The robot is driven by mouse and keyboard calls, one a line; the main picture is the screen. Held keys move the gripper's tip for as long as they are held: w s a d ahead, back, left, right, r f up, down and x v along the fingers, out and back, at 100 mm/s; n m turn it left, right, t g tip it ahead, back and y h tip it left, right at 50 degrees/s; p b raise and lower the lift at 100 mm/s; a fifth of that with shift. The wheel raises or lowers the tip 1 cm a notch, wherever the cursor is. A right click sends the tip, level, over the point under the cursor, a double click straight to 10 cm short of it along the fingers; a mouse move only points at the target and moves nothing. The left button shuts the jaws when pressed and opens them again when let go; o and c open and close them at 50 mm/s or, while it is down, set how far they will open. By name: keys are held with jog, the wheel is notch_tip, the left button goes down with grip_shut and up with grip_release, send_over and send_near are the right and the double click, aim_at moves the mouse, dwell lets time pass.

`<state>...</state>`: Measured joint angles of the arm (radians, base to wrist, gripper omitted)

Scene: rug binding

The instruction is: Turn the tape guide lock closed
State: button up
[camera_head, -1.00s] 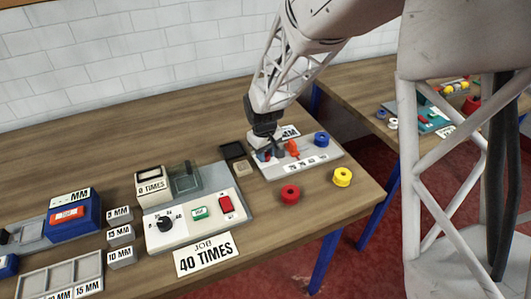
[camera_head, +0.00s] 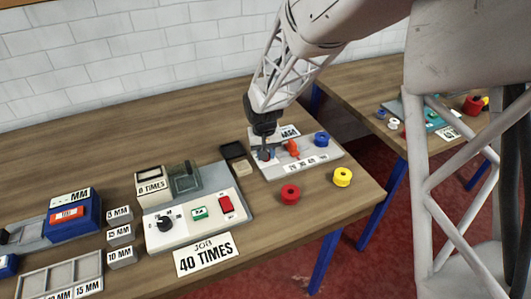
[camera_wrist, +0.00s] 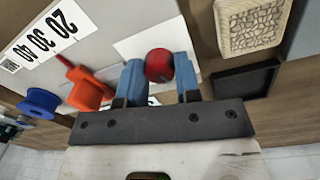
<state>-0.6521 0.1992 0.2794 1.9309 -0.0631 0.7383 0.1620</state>
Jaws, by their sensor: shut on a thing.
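The tape guide board (camera_head: 318,166) is a light grey plate at the right end of the table. It bears an orange piece (camera_head: 291,147) and a blue spool (camera_head: 321,139). In the wrist view the orange piece (camera_wrist: 88,92) has a red pointer towards a scale marked 20, 30, 40 (camera_wrist: 42,40). A round red knob (camera_wrist: 158,65), which I take to be the lock, sits between my blue fingertips. My gripper (camera_wrist: 160,70) is shut on it; in the head view my gripper (camera_head: 265,153) reaches down at the board's left part and hides the knob.
A red spool (camera_head: 290,194) and a yellow spool (camera_head: 343,177) stand in front of the board. A black tray (camera_head: 232,150) lies left of it.

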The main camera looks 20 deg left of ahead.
jog(key=m, duration=0.6)
jog(key=shift+m, duration=0.3)
jog(key=m, duration=0.6)
jog(key=shift+m, duration=0.3)
jog(key=o, duration=0.9)
jog(key=shift+r, duration=0.15)
jog(key=shift+w+a+r, duration=0.1)
jog(key=shift+r, duration=1.8)
jog(key=shift+w+a+r, duration=0.1)
jog(key=shift+r, duration=1.8)
jog(key=shift+d, duration=0.1)
